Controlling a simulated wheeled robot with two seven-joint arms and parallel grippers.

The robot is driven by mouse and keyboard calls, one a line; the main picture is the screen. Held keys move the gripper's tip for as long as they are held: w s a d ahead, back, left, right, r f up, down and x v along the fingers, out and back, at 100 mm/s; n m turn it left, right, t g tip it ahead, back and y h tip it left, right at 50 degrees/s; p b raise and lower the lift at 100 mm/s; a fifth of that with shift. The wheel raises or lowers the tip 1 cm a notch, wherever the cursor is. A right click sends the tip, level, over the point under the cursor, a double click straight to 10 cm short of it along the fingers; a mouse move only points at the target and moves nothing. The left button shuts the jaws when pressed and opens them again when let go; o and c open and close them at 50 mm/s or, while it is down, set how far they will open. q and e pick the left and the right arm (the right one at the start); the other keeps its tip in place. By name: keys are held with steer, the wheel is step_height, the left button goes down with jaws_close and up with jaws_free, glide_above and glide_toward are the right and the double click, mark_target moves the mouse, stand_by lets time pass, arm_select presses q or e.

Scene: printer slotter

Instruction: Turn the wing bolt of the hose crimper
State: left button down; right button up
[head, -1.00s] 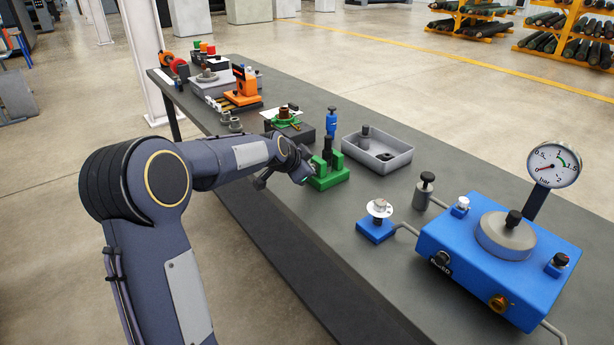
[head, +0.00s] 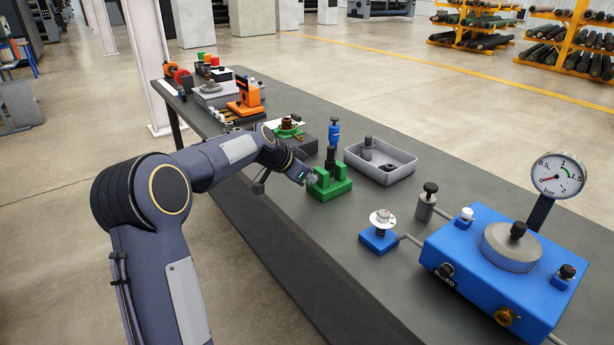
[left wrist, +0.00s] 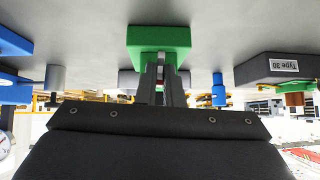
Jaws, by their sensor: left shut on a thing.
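The hose crimper looks to be the green device (head: 330,187) with upright green blocks and a dark post, on the bench's near left edge. My left gripper (head: 311,178) reaches it from the left, at the side facing the bench edge. In the left wrist view the green body (left wrist: 158,37) appears upside down, straight ahead. There the two fingers of my left gripper (left wrist: 161,74) are close together on a small part at the green body. That part, seemingly the wing bolt, is mostly hidden between the fingers. My right gripper is not in view.
A blue box with a gauge (head: 500,262) and a small blue stand (head: 379,239) are to the right. A dark block (head: 302,147) stands to the left.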

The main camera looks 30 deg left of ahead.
arm_select(q)
steer(key=shift+w+r, duration=0.1)
steer(key=c, duration=1.6)
jaws_free()
steer(key=shift+o, duration=0.2)
steer(key=shift+w+d, duration=0.1)
steer(key=v, duration=0.7)
steer(key=shift+s+r, duration=0.2)
steer(key=shift+s, duration=0.1)
